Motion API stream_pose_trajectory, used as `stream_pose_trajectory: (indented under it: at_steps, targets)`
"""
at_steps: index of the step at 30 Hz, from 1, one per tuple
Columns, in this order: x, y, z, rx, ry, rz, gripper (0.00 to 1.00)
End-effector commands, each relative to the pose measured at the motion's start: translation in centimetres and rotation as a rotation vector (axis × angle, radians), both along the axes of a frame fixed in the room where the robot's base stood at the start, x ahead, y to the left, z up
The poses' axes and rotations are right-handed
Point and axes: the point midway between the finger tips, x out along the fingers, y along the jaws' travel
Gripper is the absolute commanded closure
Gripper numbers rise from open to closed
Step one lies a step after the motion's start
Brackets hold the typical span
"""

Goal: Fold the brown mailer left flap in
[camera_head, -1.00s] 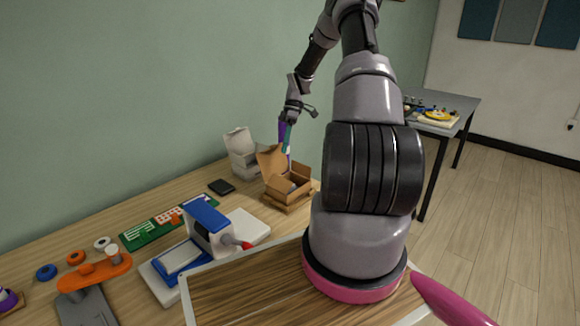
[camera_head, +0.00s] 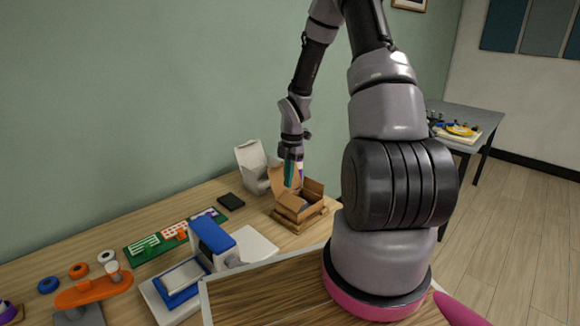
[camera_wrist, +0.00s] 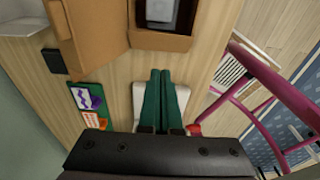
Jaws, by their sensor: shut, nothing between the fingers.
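The brown mailer (camera_head: 297,212) is a cardboard box standing on the wooden bench, with a flap (camera_head: 284,181) raised on its left side. In the wrist view the mailer (camera_wrist: 161,41) is at the top, and a wide brown flap (camera_wrist: 92,35) extends out on its left. A grey and dark object (camera_wrist: 164,14) lies inside the box. My gripper (camera_head: 293,181) is by the raised flap and box opening in the head view. Its green fingers (camera_wrist: 159,74) are together and empty in the wrist view, pointing towards the box's near wall. Whether they touch the cardboard I cannot tell.
An open white box (camera_head: 250,172) stands behind the mailer to the left. A flat black item (camera_head: 231,201) lies nearby. A blue and white device (camera_head: 212,240), green boards (camera_head: 146,248) and an orange piece (camera_head: 93,291) occupy the bench's left and front.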

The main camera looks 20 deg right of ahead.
Motion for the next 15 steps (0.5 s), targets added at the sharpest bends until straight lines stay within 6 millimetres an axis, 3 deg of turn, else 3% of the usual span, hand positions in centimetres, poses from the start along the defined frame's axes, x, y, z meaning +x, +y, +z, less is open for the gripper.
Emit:
stream_pose_trajectory:
  at_steps: [3,6,15]
  targets:
    - [-0.1,0.1,-2.4,0.0,0.003,-0.001,1.0]
    - [0.4,-1.0,-3.6,-0.001,0.001,-0.003,1.0]
    - [0.9,-2.1,-5.0,-0.001,0.0,-0.002,1.0]
